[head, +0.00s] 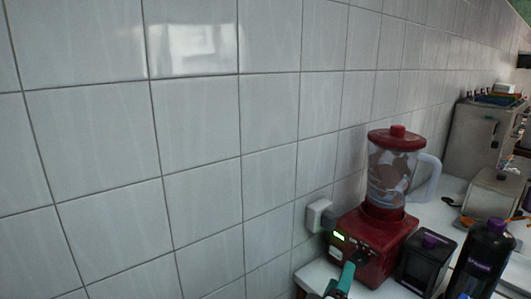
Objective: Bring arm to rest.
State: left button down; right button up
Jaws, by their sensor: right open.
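My right gripper (340,283) shows only in part at the bottom edge of the head view, as a teal and dark shape. It is in front of the red base of a blender (382,228) and overlaps it in the picture. I cannot tell whether it touches the base. It is open, and I see nothing held in it. The rest of my right arm is below the picture. My left gripper is not in view.
A white tiled wall (205,200) fills the left and middle. On the white counter (446,190) stand a black container with a purple cap (428,262), a dark bottle (478,268) and a beige appliance (480,132). A white socket box (319,214) is on the wall.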

notch_tip(320, 180, down, 20)
jog(key=w+a+r+n+g+y, duration=0.1)
jog(key=w+a+n+g+y, duration=0.15)
jog(key=y, duration=0.25)
jog(key=s+d+f+g+y, duration=0.1)
jog(key=s+f+g, duration=0.3)
jog(key=f, duration=0.8)
jog(key=s+f+g+y, duration=0.2)
jog(key=s+f, duration=0.3)
jog(key=f, duration=0.7)
jog(key=s+d+f+m+g+y, duration=0.1)
jog(key=s+d+f+m+g, duration=0.2)
jog(key=s+f, duration=1.05)
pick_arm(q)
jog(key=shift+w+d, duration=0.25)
pick_arm(e)
jog(key=s+d+f+m+g, duration=0.1)
jog(key=s+d+f, duration=0.1)
jog(key=s, duration=0.5)
jog(key=s+d+f+m+g, duration=0.2)
jog(key=s+d+f, duration=0.1)
jog(key=s, duration=0.5)
jog(key=s+d+f+m+g, duration=0.1)
jog(key=s+d+f+m, duration=0.1)
jog(key=s, duration=0.6)
jog(key=shift+d+f, duration=0.5)
jog(key=shift+f, duration=0.15)
